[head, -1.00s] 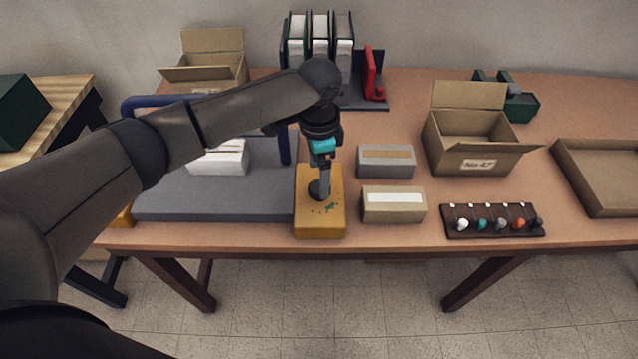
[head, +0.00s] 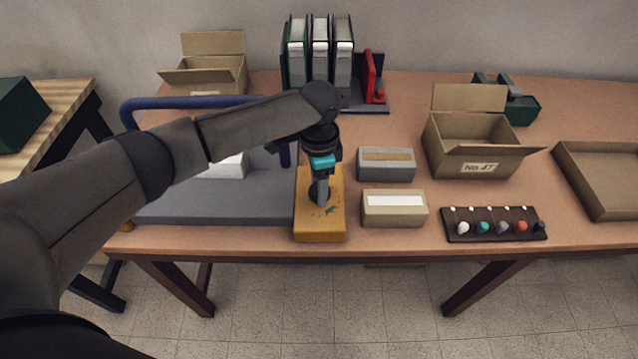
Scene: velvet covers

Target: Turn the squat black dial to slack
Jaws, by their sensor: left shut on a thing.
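The squat black dial (head: 327,194) sits on top of a yellow block-like housing (head: 320,230) at the front edge of the table, and only a dark part of it shows behind my fingers. My left gripper (head: 321,200) points down over the housing and is shut on the dial. Small green marks show on the yellow top just in front of the dial; I cannot read them. My right gripper is not in view.
A grey bed with a blue bar (head: 190,102) adjoins the housing on the left. Two small boxes, grey (head: 386,165) and tan (head: 394,208), stand close on the right. A dark rack with several coloured knobs (head: 494,224) and an open carton (head: 470,150) lie further right.

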